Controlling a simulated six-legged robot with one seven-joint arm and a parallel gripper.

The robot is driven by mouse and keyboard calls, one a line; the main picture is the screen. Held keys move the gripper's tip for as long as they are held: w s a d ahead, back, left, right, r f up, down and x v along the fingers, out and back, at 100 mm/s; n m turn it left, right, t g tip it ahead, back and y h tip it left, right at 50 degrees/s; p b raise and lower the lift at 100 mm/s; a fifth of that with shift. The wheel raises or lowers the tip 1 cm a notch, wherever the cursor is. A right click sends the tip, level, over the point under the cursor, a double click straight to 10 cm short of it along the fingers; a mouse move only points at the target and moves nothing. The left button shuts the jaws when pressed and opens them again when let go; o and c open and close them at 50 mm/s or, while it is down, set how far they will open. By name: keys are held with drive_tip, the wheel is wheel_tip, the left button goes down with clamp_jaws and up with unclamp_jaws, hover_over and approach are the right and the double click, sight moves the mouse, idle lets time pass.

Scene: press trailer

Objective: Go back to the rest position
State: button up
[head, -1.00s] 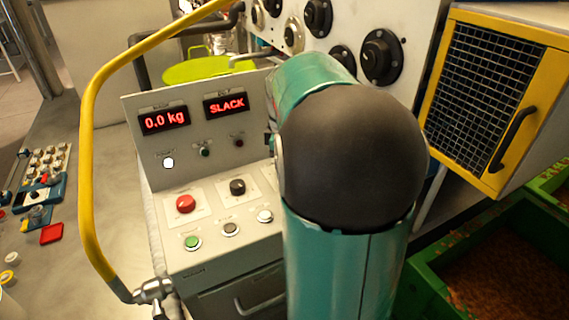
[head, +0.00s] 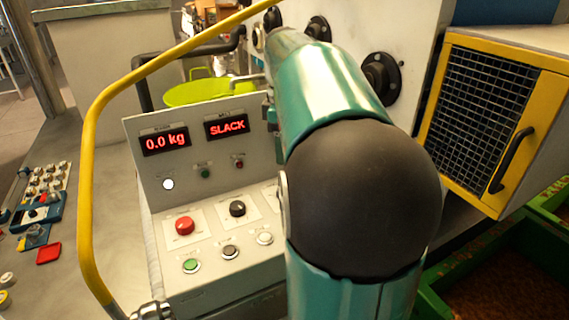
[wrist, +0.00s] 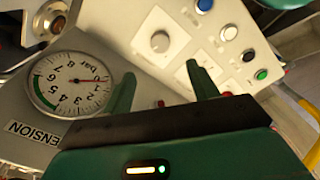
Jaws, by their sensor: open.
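My gripper (wrist: 162,92) shows in the wrist view, with its two green fingers spread apart and nothing between them. Beyond the fingers are a grey panel with a pressure gauge (wrist: 72,84) and a sloped panel with a knob (wrist: 160,42) and several buttons. In the head view my teal arm with its black joint fills the middle right and hides the gripper. The control console (head: 205,275) stands left of the arm, its displays reading 0.0 kg and SLACK.
A yellow rail (head: 88,170) curves along the left. A yellow-framed mesh door (head: 485,110) and a green bin (head: 520,250) are at the right. A wall with black knobs (head: 380,78) stands behind. Small devices (head: 40,210) lie on the surface at far left.

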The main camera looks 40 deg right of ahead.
drive_tip(key=shift+r, duration=0.9)
drive_tip(key=s+a+f+m+t, duration=0.2)
drive_tip(key=s+a+f, duration=0.1)
drive_tip(key=a, duration=0.6)
drive_tip(key=s+a+f+m+t, duration=0.1)
drive_tip(key=s+a+f, duration=0.3)
drive_tip(key=a, duration=0.5)
drive_tip(key=s+a+f+m+t, duration=0.2)
drive_tip(key=s+a+f+m, duration=0.1)
drive_tip(key=a, duration=0.6)
drive_tip(key=shift+s+a+f+m+t, duration=0.15)
drive_tip(key=shift+s+f+m+t, duration=0.15)
drive_tip(key=shift+s+m, duration=0.15)
